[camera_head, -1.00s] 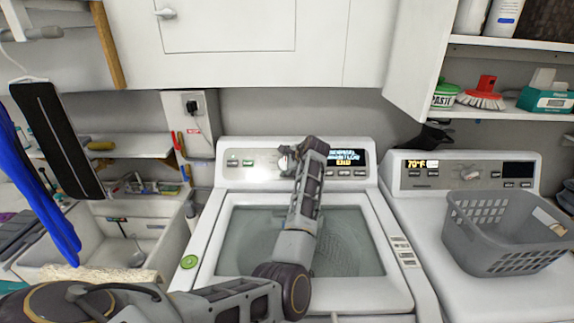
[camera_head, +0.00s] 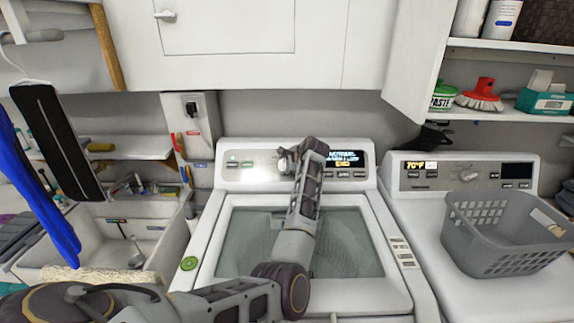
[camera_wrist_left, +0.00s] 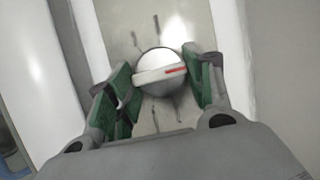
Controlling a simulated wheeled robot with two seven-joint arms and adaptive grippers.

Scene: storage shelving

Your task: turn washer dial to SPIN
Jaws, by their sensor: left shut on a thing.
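The washer (camera_head: 206,235) stands in the middle of the head view, with a glass lid and a control panel along its back. The washer dial (camera_wrist_left: 158,62) is a round silver knob with a raised bar and a red mark; in the wrist view the red mark points right. My left gripper (camera_wrist_left: 157,78) has its green-padded fingers on both sides of the dial, shut on it. In the head view my left gripper (camera_head: 289,160) is at the panel and covers most of the dial. The panel display (camera_head: 346,159) is lit, its text too small to read surely. My right gripper is out of view.
A dryer (camera_head: 425,225) stands to the right with a grey laundry basket (camera_head: 505,240) on top. A sink (camera_head: 60,252) and hanging clothes (camera_head: 62,140) are at the left. A white cabinet (camera_head: 330,40) overhangs the back wall.

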